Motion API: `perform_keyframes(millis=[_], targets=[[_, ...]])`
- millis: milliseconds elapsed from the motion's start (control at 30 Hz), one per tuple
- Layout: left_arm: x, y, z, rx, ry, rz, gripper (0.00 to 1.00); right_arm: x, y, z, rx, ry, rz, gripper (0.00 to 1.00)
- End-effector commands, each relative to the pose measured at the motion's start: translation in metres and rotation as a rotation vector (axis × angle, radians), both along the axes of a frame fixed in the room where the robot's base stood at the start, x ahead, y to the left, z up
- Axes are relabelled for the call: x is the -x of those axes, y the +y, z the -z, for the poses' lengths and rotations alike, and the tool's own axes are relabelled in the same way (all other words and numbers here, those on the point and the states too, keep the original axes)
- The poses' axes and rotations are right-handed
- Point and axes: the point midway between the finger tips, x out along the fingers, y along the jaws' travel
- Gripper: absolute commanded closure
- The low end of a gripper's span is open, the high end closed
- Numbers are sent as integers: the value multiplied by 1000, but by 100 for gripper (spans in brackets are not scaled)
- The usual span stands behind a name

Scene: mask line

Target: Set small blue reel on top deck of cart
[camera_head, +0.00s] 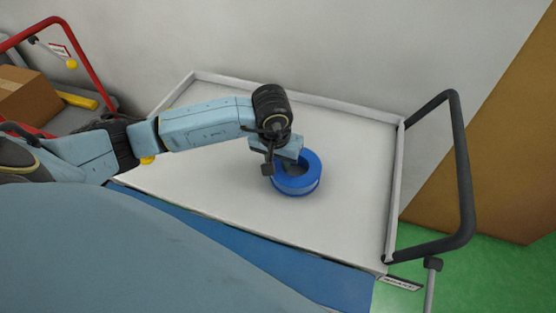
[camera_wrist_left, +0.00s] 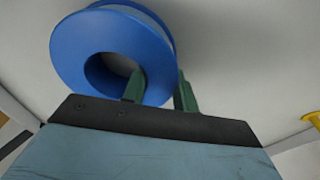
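The small blue reel (camera_head: 312,181) is a ring with an open centre, lying flat at the top deck (camera_head: 215,185) of the cart, right of its middle. I cannot tell whether it touches the deck. My left gripper (camera_head: 280,167) is at the reel's left side, its fingers on either side of the ring wall. In the left wrist view the reel (camera_wrist_left: 78,50) shows one green finger in its hole and the other outside its rim. The left gripper (camera_wrist_left: 160,90) looks shut on the wall. My right gripper is not in view.
The pale deck has a raised rim and is otherwise bare. A black handle (camera_head: 464,170) rises at its right end. A brown board (camera_head: 505,170) stands beyond. At left are a red-framed cart (camera_head: 82,55) and a cardboard box (camera_head: 28,97). A wall is behind.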

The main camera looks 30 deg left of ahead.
Motion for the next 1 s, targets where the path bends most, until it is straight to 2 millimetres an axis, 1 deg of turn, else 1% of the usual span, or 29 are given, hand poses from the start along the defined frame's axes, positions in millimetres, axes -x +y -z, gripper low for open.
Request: perform_keyframes(millis=[33, 100, 133, 367, 500, 567, 667, 800, 1000], targets=[[0, 0, 0, 0, 0, 0, 64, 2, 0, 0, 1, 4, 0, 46], [0, 0, 0, 0, 0, 0, 55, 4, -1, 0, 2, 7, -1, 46], [0, 0, 0, 0, 0, 0, 53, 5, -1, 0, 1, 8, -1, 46], [0, 0, 0, 0, 0, 0, 53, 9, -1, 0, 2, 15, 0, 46], [0, 0, -5, 0, 0, 0, 53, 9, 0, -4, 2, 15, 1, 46], [0, 0, -13, -1, -4, 0, 53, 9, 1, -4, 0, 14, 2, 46], [3, 0, -32, -2, -6, 1, 53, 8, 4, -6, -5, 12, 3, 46], [7, -1, -64, -2, -7, 1, 53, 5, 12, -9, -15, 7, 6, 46], [14, -2, -101, -1, -4, 1, 53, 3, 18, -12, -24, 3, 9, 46]])
